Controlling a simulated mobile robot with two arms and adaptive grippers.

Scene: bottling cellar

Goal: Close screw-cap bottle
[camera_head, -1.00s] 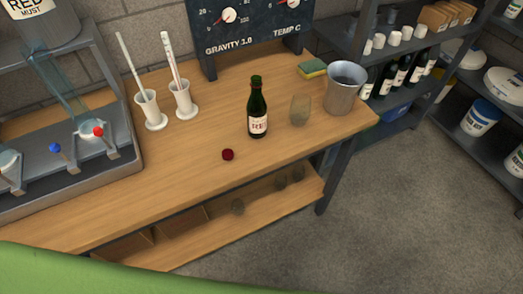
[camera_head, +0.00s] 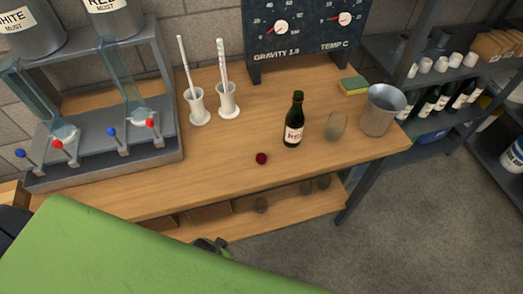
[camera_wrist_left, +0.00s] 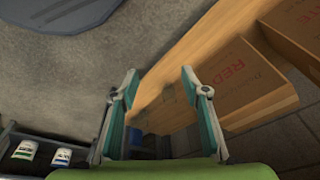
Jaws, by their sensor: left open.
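A dark green bottle (camera_head: 293,122) with a white and red label stands upright on the wooden bench in the head view. No cap shows on its neck. A small dark red cap (camera_head: 261,158) lies on the bench, left of and in front of the bottle, apart from it. My left gripper (camera_wrist_left: 158,76) shows in the left wrist view with its two fingers spread and nothing between them. It is away from the bottle and cap, which are not in that view. In the head view a green surface hides the lower left. My right gripper is not in view.
A cloudy glass (camera_head: 336,126), a metal bucket (camera_head: 382,110) and a sponge (camera_head: 353,86) stand right of the bottle. Two white cylinders (camera_head: 199,107) and a tap rack (camera_head: 110,145) are left. The wrist view shows cardboard boxes (camera_wrist_left: 240,80) on a wooden shelf.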

